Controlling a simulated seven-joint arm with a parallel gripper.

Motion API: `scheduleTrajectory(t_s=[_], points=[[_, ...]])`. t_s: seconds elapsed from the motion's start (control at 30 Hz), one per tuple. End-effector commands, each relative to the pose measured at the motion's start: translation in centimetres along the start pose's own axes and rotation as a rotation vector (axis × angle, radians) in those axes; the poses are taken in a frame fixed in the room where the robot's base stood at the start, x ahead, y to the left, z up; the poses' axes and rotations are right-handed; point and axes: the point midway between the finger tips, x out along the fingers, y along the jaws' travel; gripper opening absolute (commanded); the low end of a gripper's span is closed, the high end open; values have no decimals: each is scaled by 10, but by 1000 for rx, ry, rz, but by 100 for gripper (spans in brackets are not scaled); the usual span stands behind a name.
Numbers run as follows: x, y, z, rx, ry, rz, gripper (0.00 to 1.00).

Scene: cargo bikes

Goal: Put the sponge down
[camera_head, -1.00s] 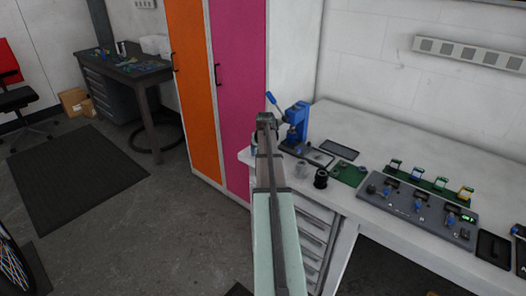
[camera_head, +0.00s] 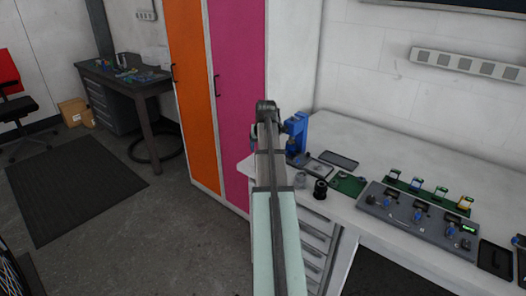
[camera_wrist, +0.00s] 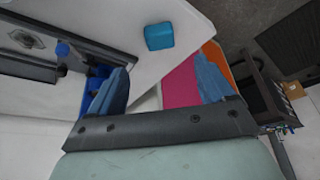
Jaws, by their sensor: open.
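A blue sponge (camera_wrist: 159,36) lies on the white benchtop (camera_wrist: 190,28) near its edge in the wrist view. My gripper (camera_wrist: 160,85) is open, with its two blue fingers spread wide and nothing between them. The sponge is apart from both fingers. In the head view my own arm hides the fingers, and I cannot make out the sponge there.
A blue press (camera_head: 297,135) stands on the bench close to my arm's end. A black cylinder (camera_head: 320,189), a green board (camera_head: 348,184) and a grey control box (camera_head: 418,216) sit farther right. Orange (camera_head: 192,90) and pink (camera_head: 236,90) cabinet doors stand to the left.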

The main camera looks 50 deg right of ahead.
Motion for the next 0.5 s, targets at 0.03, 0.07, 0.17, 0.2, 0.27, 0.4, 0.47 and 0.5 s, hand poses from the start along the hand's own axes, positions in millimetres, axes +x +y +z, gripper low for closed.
scheduleTrajectory(t_s=[0.03,0.07,0.17,0.2,0.27,0.4,0.47,0.5], points=[[-4,0,0,0,0,0,82],[-5,0,0,0,0,0,82],[-8,0,0,0,0,0,82],[-8,0,0,0,0,0,82],[-8,0,0,0,0,0,82],[-4,-3,3,-4,-5,-2,82],[3,-10,8,-11,-15,-5,82],[10,-16,14,-18,-25,-9,82]])
